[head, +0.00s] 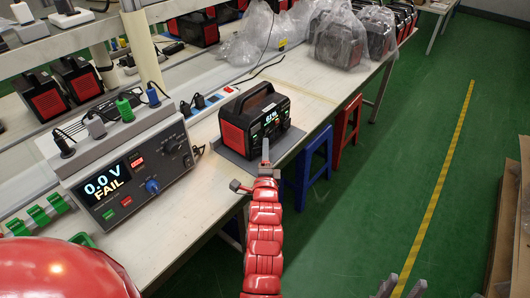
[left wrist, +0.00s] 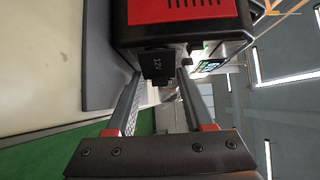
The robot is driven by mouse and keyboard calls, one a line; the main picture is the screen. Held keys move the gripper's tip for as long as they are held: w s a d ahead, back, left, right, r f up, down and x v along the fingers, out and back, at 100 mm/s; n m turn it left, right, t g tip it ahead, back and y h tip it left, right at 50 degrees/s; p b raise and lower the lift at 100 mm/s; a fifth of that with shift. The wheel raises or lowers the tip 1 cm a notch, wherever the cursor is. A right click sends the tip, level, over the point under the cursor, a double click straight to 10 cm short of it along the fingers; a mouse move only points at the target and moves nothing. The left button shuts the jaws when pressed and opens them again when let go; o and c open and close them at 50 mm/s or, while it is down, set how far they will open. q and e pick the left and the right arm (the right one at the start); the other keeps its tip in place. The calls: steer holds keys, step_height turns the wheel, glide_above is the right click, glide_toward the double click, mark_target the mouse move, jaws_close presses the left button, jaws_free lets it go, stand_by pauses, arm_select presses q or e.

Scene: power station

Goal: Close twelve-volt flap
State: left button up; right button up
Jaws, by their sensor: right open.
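The power station (head: 255,120) is a black and red box with a top handle. It stands on a grey pad on the workbench. In the left wrist view its side (left wrist: 185,22) is close in front of my left gripper (left wrist: 160,76). A black flap marked 12V (left wrist: 158,66) shows between the fingertips and seems to stand out from the housing. I cannot tell whether a finger touches it. My left gripper (head: 252,170) is open at the station's near side in the head view, where the flap cannot be made out. My right gripper (head: 402,288) is open and empty at the bottom right, far from the station.
A tester (head: 135,170) reading 0.0 V FAIL stands left of the station. Plastic-wrapped units (head: 345,38) are further back on the bench. A blue stool (head: 312,160) and a red stool (head: 346,125) stand by the bench edge.

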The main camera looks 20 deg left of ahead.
arm_select(q)
steer(key=v, duration=1.7)
steer(key=shift+s+b, duration=0.2)
steer(key=shift+b, duration=0.1)
steer(key=shift+d, duration=0.1)
